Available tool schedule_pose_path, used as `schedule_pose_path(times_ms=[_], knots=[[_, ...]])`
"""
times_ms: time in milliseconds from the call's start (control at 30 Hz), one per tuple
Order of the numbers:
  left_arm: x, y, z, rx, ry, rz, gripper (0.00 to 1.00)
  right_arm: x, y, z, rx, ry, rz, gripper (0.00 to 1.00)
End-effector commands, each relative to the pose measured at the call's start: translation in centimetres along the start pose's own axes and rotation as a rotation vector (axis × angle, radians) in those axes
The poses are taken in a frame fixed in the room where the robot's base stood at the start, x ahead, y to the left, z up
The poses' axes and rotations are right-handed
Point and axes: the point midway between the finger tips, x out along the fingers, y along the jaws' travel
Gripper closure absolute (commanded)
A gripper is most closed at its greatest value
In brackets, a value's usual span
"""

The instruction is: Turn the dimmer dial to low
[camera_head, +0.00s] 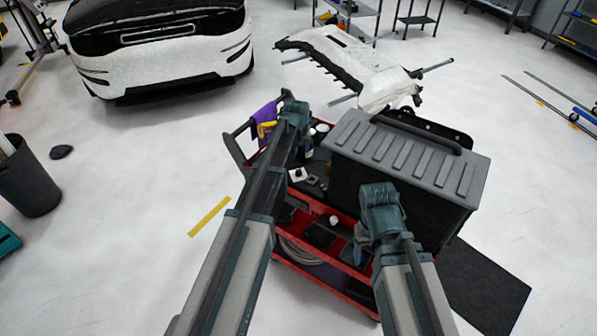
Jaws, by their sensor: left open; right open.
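A small white plate with a dark round spot (297,174) lies on the cart top, right of my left arm. It may be the dimmer dial, but it is too small to read its setting. My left gripper (292,108) is at the far end of my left arm, over the cart's back left part, beyond the plate. My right gripper (378,210) is at the end of my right arm, in front of the grey-lidded case. Both are open, with fingers hard to make out. Neither visibly touches the plate.
The red cart (318,278) holds dark tools, a coiled hose and a purple cloth (264,115). A large grey-lidded black case (405,160) fills its right side. A white car (165,50), a bumper panel (350,62) and a bin (28,180) stand around.

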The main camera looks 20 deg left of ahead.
Motion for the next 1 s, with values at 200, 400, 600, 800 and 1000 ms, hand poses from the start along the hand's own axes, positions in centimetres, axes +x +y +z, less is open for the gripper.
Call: schedule_pose_path(times_ms=[200,400,600,800,1000], knots=[[2.9,0.0,1.2,0.001,-0.001,0.0,0.37,3.1,-0.3,-0.2,0.001,0.0,0.0,0.34],[5.6,0.0,2.3,0.001,-0.001,0.0,0.37,6.0,-0.6,-0.3,0.001,0.0,0.0,0.34],[8.4,0.0,2.8,0.001,-0.001,0.0,0.37,8.8,-0.8,-0.5,0.001,0.0,0.0,0.34],[11.4,0.0,2.8,0.001,-0.001,0.0,0.37,11.6,-1.1,-0.7,0.001,0.0,0.0,0.34],[13.6,0.0,2.7,0.001,-0.001,0.0,0.37,13.5,-1.3,-0.8,0.001,0.0,0.0,0.34]])
